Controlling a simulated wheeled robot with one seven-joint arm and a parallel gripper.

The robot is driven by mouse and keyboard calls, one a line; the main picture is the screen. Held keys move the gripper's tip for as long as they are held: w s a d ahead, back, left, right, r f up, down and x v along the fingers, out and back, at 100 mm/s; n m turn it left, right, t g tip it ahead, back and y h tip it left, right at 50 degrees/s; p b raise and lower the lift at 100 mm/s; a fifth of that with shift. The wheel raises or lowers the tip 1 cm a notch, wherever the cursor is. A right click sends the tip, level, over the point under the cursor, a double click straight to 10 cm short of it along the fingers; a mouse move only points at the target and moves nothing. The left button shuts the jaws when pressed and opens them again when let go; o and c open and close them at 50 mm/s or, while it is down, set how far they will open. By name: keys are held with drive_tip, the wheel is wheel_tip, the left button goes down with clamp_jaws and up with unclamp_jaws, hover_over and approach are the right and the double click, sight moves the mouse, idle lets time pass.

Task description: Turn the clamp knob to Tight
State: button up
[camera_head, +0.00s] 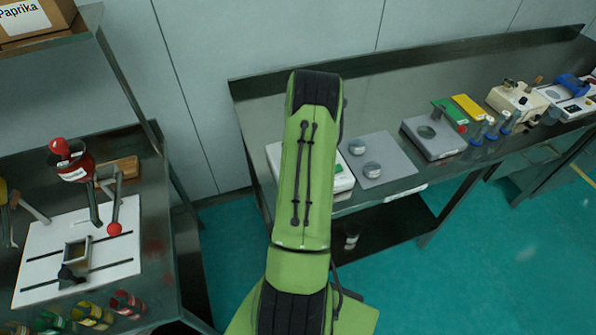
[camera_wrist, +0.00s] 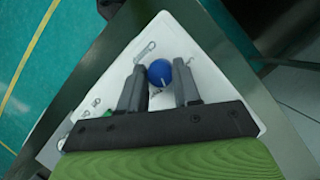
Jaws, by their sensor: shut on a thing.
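The clamp knob (camera_wrist: 158,72) is a round blue knob on a white panel (camera_wrist: 172,38) in the wrist view. My gripper (camera_wrist: 161,76) is around it, one dark finger on each side, and shut on it. A small pale mark shows on the knob near its lower edge; I cannot read its setting surely. Grey outlined symbols are printed on the panel to the upper left and lower left of the knob. A small green patch shows beside my left finger. In the head view, my green arm hides the gripper and the knob.
A steel bench (camera_head: 440,195) along the wall carries a grey plate (camera_head: 395,168) with round weights, a grey block, a cream device (camera_head: 517,100) and a white device with a blue part. At left, a shelf table holds a red-topped press (camera_head: 75,170) and several coloured cans.

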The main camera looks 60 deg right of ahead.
drive_tip(key=m+t, duration=0.1)
drive_tip(key=m, duration=0.1)
drive_tip(key=m+p, duration=0.1)
drive_tip(key=m, duration=0.1)
drive_tip(key=shift+s+m+t, duration=0.15)
drive_tip(key=shift+m+t, duration=0.15)
drive_tip(key=shift+t, duration=0.1)
drive_tip(key=shift+m+t+h+p, duration=0.35)
drive_tip(key=shift+m+t, duration=0.25)
drive_tip(key=shift+m, duration=1)
drive_tip(key=o, duration=1)
drive_tip(key=p+v, duration=0.1)
drive_tip(key=v, duration=1.4)
drive_tip(key=shift+s+d+r, duration=0.1)
drive_tip(key=shift+s+r, duration=0.1)
drive_tip(key=shift+r, duration=0.1)
